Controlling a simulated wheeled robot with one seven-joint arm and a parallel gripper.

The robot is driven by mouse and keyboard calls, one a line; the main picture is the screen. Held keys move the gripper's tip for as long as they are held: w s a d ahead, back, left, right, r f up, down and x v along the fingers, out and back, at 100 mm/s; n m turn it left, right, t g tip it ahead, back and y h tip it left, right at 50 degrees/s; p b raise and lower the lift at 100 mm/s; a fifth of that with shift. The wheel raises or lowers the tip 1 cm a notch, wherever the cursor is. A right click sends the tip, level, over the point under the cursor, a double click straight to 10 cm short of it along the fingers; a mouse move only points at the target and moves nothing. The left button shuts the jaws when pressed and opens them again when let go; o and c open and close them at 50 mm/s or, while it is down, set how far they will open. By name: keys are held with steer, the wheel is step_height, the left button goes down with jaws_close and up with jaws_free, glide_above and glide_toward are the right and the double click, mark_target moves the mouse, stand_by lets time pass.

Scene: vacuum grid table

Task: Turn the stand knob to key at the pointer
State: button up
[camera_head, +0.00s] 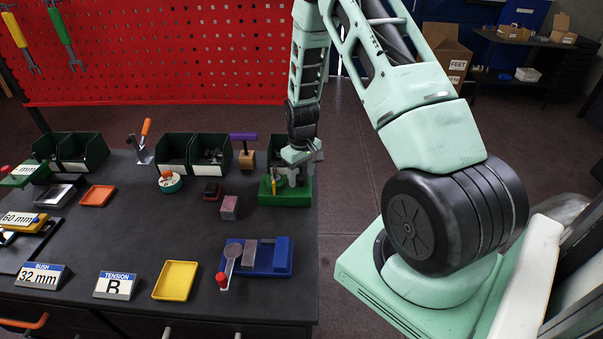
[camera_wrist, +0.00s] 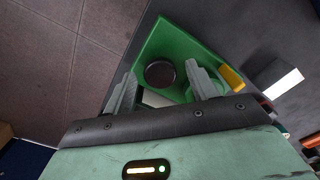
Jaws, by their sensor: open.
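A green stand (camera_head: 298,197) sits at the right edge of the dark table, under my gripper (camera_head: 292,178). It also fills the upper middle of the wrist view (camera_wrist: 178,35). On it is a dark round part (camera_wrist: 160,74), probably the knob; no key mark can be read on it. A small yellow piece, perhaps the pointer (camera_wrist: 231,78), stands at the stand's right side. My gripper (camera_wrist: 165,82) is open, with its fingers on either side of the dark round part in the wrist view. I cannot tell whether they touch it.
Dark green bins (camera_head: 175,152) line the table's back. A wooden block with a purple handle (camera_head: 245,150) and a metal cube (camera_head: 229,207) stand left of the stand. A blue fixture (camera_head: 270,262) and a yellow tray (camera_head: 176,281) lie nearer the front. A red pegboard (camera_head: 170,60) rises behind.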

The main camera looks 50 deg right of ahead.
mark_target(302, 177)
step_height(302, 177, up, 18)
steer(key=b, duration=0.4)
steer(key=shift+f, duration=0.25)
stand_by(0.3)
steer(key=s+a+n+b, duration=0.1)
steer(key=s+a+n, duration=0.15)
steer(key=a, duration=0.95)
steer(key=s+a+n+b, duration=0.1)
steer(key=s+a+n, duration=0.15)
steer(key=a, duration=0.95)
steer(key=s+a+n, duration=0.1)
steer(key=s+a, duration=0.5)
steer(key=s, duration=0.3)
steer(key=s+a+n+b, duration=0.1)
steer(key=s+a+n, duration=0.1)
steer(key=s+a, duration=0.4)
steer(key=s, duration=0.4)
steer(key=shift+a+f+y+b, duration=0.3)
steer(key=shift+a+f, duration=0.05)
